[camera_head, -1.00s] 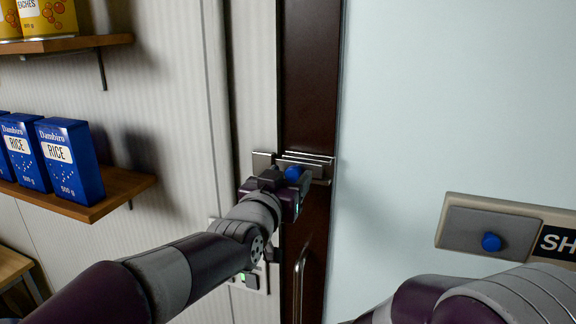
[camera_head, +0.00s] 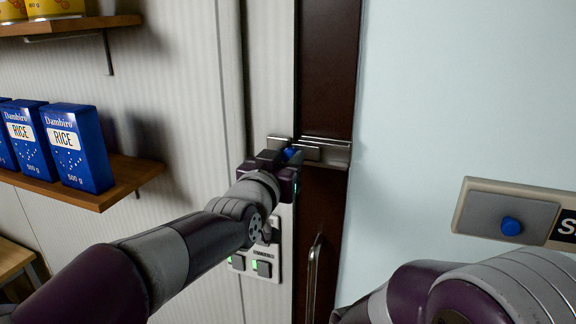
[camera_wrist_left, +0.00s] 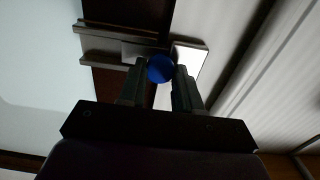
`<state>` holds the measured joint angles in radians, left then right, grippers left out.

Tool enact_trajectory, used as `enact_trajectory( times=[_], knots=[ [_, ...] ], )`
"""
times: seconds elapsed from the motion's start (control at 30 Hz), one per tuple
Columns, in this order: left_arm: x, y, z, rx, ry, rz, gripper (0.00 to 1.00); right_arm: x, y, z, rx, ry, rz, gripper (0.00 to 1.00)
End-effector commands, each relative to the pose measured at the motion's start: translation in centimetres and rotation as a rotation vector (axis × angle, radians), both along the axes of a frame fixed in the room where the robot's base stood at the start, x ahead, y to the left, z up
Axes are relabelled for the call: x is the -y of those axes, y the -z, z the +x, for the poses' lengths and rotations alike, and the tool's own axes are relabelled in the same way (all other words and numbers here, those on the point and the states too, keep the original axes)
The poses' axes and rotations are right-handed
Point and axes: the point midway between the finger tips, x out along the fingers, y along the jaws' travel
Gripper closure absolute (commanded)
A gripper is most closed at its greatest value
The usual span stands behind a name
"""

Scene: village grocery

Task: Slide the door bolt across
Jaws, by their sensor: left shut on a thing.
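The door bolt (camera_head: 325,152) is a metal slide on a dark brown door edge, with a blue round knob (camera_head: 291,154). My left gripper (camera_head: 282,160) is shut on the knob. In the left wrist view the two fingers (camera_wrist_left: 160,85) stand on either side of the blue knob (camera_wrist_left: 160,68). Two rails (camera_wrist_left: 100,59) of the bolt lie to its left, and a bright metal plate (camera_wrist_left: 190,60) lies to its right, on the pale frame. The gripper partly hides the bar, so how far its end reaches is unclear. My right gripper is out of view.
A door handle (camera_head: 312,280) is below the bolt. A switch panel (camera_head: 262,250) is on the frame beside my left arm. A shelf (camera_head: 135,172) with blue rice boxes (camera_head: 75,147) is at left.

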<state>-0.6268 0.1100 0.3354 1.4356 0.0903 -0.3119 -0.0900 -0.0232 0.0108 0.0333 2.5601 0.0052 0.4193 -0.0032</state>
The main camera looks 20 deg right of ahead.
Motion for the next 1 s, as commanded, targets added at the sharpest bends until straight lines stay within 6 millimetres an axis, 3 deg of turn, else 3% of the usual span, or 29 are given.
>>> enact_trajectory(
  times=[0.23,0.27,0.33,0.83,1.0],
  knots=[
    [-0.4,-0.1,0.3,-0.001,-0.009,-0.005,1.0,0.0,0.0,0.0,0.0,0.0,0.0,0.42],
    [-0.4,-0.2,0.2,-0.001,-0.009,-0.005,0.64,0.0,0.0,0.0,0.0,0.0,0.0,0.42],
    [-0.4,-0.2,0.2,-0.001,-0.008,-0.004,0.42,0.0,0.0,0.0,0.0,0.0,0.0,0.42],
    [-0.4,0.1,-0.1,-0.002,-0.005,-0.003,0.42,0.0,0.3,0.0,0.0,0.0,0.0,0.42],
    [-1.8,0.5,-2.3,-0.001,-0.005,-0.004,0.42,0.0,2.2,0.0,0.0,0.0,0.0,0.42]
  ],
)
